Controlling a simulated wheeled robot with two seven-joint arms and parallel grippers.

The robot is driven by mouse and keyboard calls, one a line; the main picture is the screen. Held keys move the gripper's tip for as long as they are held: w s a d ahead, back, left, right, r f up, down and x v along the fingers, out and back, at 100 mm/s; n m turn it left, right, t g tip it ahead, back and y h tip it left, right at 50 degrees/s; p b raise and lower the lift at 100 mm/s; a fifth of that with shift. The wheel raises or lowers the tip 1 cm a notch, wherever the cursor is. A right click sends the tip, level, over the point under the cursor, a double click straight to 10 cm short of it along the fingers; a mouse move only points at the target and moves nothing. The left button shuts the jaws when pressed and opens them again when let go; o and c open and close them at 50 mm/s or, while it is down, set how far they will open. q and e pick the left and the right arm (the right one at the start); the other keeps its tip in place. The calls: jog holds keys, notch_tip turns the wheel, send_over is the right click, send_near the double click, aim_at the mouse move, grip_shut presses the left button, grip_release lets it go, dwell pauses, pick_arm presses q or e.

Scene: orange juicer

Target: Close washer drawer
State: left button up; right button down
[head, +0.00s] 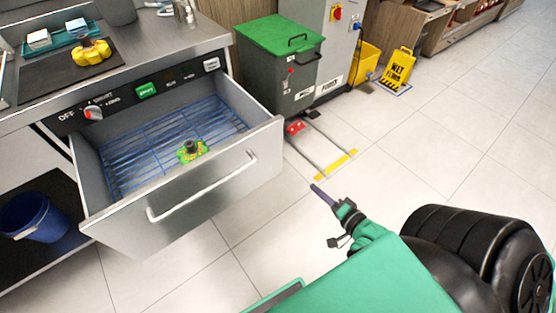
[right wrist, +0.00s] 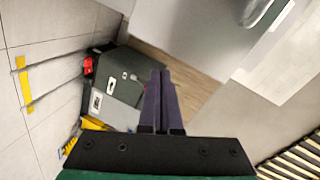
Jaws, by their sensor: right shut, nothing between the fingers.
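The washer drawer (head: 200,195) stands pulled out below the steel counter in the head view. Its front has a white bar handle (head: 203,190), and a blue wire rack (head: 150,140) lies inside. A yellow-green part with a dark knob (head: 191,152) sits on the rack. My right gripper (head: 319,191) is to the right of the drawer front, apart from it, over the floor. In the right wrist view its two purple fingers (right wrist: 159,75) are together and empty. My left gripper is not in view.
A control panel (head: 148,90) with a dial is above the drawer. A yellow part (head: 92,52) lies on a dark mat on the counter. A green-lidded bin (head: 280,65) stands behind, near a yellow wet-floor sign (head: 398,66). A blue bucket (head: 32,215) is lower left.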

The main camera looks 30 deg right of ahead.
aim_at(273, 142)
jog(key=w+a+r+m+t, duration=0.2)
jog(key=a+r+m, duration=0.15)
jog(key=r, duration=0.35)
jog(key=shift+y, duration=0.4)
jog(key=w, duration=0.4)
jog(key=w+a, duration=0.1)
jog(key=w, duration=0.8)
jog(key=shift+w+a+r, duration=0.1)
jog(key=shift+a, duration=0.2)
